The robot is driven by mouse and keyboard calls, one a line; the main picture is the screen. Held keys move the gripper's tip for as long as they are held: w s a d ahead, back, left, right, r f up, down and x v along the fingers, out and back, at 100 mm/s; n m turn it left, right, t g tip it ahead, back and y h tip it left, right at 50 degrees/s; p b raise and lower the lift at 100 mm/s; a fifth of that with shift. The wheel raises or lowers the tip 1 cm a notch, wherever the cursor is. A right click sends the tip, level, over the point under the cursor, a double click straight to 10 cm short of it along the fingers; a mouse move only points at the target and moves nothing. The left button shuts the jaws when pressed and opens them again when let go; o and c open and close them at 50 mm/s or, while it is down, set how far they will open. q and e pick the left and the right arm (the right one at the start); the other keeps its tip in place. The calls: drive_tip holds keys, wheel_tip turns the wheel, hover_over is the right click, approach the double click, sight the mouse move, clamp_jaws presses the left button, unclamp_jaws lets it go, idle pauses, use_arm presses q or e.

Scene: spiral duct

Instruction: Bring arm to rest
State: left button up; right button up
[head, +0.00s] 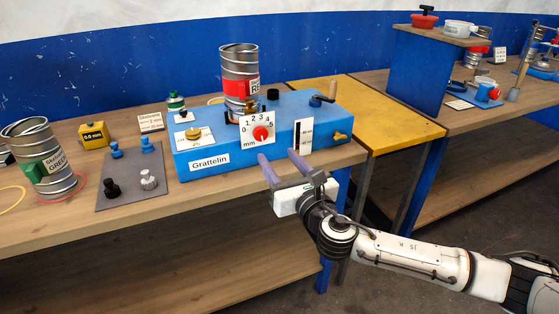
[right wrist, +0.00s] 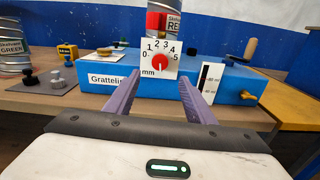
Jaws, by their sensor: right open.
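My right gripper (head: 279,168) is open and empty, with its two purple fingers apart in front of the blue Grattelin box. In the right wrist view the open fingers (right wrist: 158,95) point at the front of the blue box (right wrist: 228,84), below the red dial (right wrist: 159,63). In the head view the blue box (head: 190,150) stands on the wooden bench, and the dial (head: 262,133) faces me. A metal spiral duct with a red label (head: 239,62) stands upright on the box. I cannot tell whether the fingertips touch the box. My left gripper is not in view.
A grey plate (head: 128,190) with black, white and blue knobs lies left of the box. A tilted duct with a green label (head: 42,160) stands at the far left. A yellow table (head: 345,105) and a blue stand (head: 418,75) are on the right. Open floor lies below right.

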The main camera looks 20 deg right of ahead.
drive_tip(key=s+a+f+m+g+y, duration=0.1)
drive_tip(key=s+a+f+m+g, duration=0.2)
drive_tip(key=s+f+m, duration=0.6)
drive_tip(key=s+a+f+m+g+y, duration=0.1)
drive_tip(key=s+a+f+m+g, duration=0.4)
drive_tip(key=f, duration=0.7)
drive_tip(key=s+d+f+m, duration=0.1)
drive_tip(key=s+f+m, duration=0.5)
drive_tip(key=s+m, duration=0.3)
drive_tip(key=s+d+f+m+g, duration=0.1)
drive_tip(key=s+d+f+m, duration=0.1)
drive_tip(key=s+f+m, duration=0.4)
drive_tip(key=s+m, duration=0.4)
drive_tip(key=shift+f+m, duration=0.4)
drive_tip(key=shift+s+d, duration=0.1)
